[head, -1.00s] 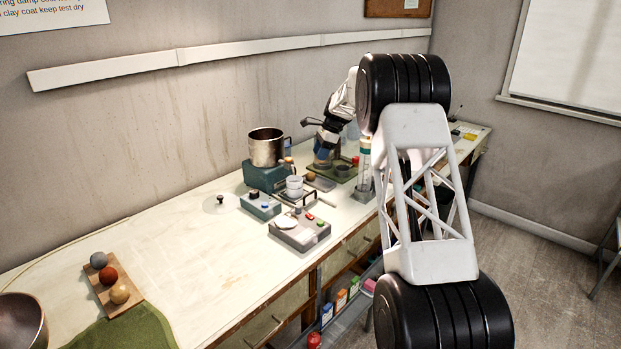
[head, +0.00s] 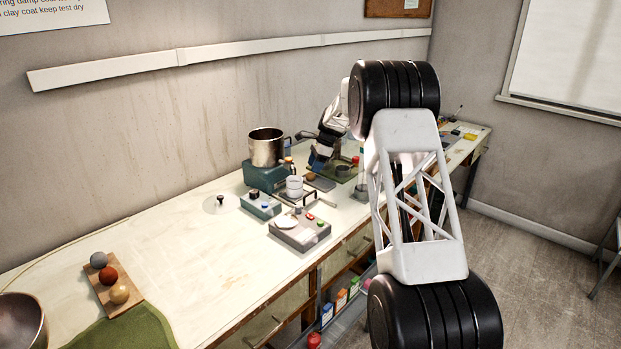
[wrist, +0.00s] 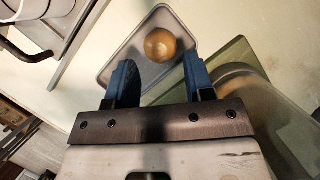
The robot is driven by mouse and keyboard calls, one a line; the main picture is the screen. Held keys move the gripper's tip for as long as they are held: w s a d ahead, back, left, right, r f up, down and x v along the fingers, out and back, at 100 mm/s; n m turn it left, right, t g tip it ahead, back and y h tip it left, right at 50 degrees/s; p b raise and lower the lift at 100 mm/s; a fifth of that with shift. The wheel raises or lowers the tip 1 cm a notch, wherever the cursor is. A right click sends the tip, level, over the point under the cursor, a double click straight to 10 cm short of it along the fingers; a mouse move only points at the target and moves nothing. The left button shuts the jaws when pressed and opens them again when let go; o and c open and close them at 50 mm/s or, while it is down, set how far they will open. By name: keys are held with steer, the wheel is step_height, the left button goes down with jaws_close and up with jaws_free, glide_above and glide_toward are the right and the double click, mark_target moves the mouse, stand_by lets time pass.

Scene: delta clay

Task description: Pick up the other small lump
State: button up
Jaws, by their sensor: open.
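A small round tan-brown lump (wrist: 160,45) sits on a shallow grey tray (wrist: 178,22) in the wrist view. The lump also shows in the head view (head: 311,176), on the bench beside the scale. My gripper (wrist: 156,76) is open, its two blue fingers pointing toward the lump, one on each side of its line. The lump lies just beyond the fingertips, between them in the picture; I cannot tell the height gap.
A steel pot (head: 266,147) stands on a teal hot plate (head: 266,176). Three balls lie on a wooden board (head: 122,303) at the left. The bench middle (head: 180,245) is clear.

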mark_target(308, 180)
steer(key=shift+x, duration=1.95)
steer(key=c, duration=0.5)
